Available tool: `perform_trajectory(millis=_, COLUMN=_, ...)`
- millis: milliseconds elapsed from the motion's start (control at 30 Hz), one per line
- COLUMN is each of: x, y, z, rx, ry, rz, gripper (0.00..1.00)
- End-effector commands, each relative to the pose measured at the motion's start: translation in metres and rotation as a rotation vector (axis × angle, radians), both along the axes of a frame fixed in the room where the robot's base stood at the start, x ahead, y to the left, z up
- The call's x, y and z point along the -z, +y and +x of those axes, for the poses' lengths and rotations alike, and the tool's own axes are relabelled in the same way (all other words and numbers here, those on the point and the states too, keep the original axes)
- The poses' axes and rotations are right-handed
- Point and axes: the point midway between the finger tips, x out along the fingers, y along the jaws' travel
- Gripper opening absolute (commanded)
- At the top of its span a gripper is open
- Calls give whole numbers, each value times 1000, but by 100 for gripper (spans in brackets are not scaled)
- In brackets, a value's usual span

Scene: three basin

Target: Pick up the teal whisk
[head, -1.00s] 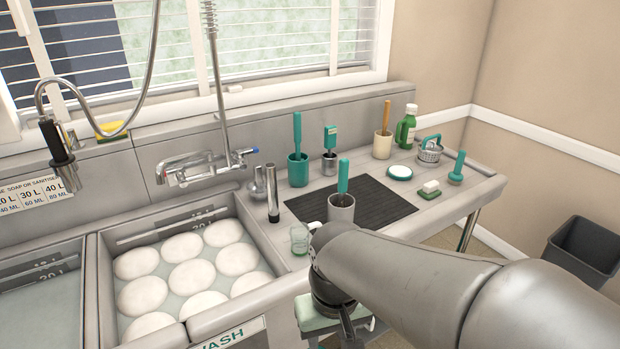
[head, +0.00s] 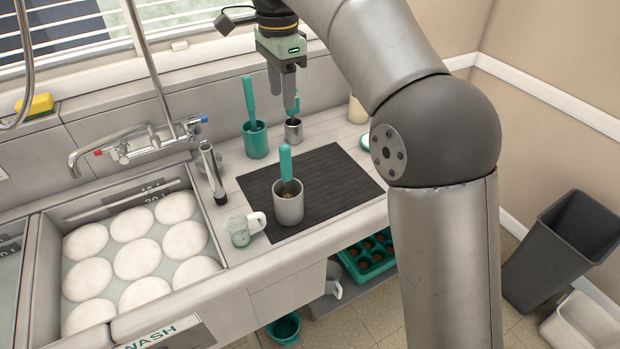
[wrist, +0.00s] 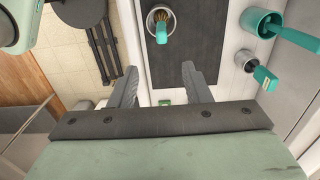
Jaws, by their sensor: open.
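Three teal-handled tools stand in cups, and their lower ends are mostly hidden. One teal handle (head: 286,164) rises from a grey cup (head: 288,207) on the dark mat; brownish strands show at its base in the wrist view (wrist: 160,14), so it may be the whisk. Another teal handle (head: 249,98) stands in a teal cup (head: 256,143). A third, shorter one (wrist: 263,77) stands in a small metal cup (head: 293,132). My gripper (head: 283,92) is open and empty, pointing down above the counter. In the wrist view its fingers (wrist: 160,76) straddle bare mat, apart from every cup.
The dark mat (head: 345,185) has free room right of the grey cup. A metal cylinder (head: 212,172) and a glass jug (head: 240,230) stand near the sink basin of white plates (head: 134,258). The tap (head: 125,150) is at the back left. Bins stand on the floor at right.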

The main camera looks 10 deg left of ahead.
Motion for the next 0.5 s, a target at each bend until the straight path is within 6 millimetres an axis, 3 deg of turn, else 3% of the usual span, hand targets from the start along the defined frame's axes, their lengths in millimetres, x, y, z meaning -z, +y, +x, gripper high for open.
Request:
perform_trajectory(millis=300, x=69, y=-2, z=-1, rx=0, ry=3, rz=-3, gripper=44)
perform_trajectory(millis=500, x=102, y=-2, z=0, rx=-1, ry=1, rz=-1, gripper=44)
